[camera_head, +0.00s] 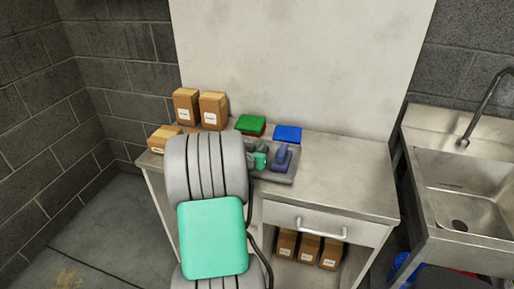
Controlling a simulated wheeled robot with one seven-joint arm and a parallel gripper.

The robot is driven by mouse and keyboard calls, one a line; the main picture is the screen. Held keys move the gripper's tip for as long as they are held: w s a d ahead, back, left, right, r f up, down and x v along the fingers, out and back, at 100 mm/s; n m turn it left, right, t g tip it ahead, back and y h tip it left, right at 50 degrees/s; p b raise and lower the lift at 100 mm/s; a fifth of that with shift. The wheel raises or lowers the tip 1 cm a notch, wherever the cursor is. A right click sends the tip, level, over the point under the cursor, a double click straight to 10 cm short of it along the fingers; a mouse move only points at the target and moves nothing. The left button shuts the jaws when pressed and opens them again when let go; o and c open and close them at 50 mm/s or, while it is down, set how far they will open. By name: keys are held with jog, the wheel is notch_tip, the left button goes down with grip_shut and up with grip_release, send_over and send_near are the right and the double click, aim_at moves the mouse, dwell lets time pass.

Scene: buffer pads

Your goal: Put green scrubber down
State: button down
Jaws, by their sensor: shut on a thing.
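My grey and teal arm fills the middle of the head view and hides much of the bench's left part. My gripper (258,155) shows only in part beyond the arm, low over the left of a grey tray (285,179). It is shut on the green scrubber, which is mostly hidden; I cannot tell its outline from the teal parts of my gripper. A blue scrubber (282,157) with a raised handle stands in the tray, just right of my gripper. I cannot tell whether the green scrubber touches the tray.
A green pad (250,123) lies on a red one behind the tray, next to a blue pad (288,133). Several cardboard boxes (213,110) stand at the back left. The metal bench (345,188) is clear on the right. A sink (465,195) stands farther right.

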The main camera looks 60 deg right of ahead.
jog(key=shift+f, duration=0.15)
jog(key=c, duration=1.3)
grip_release()
jog(key=shift+o, duration=0.2)
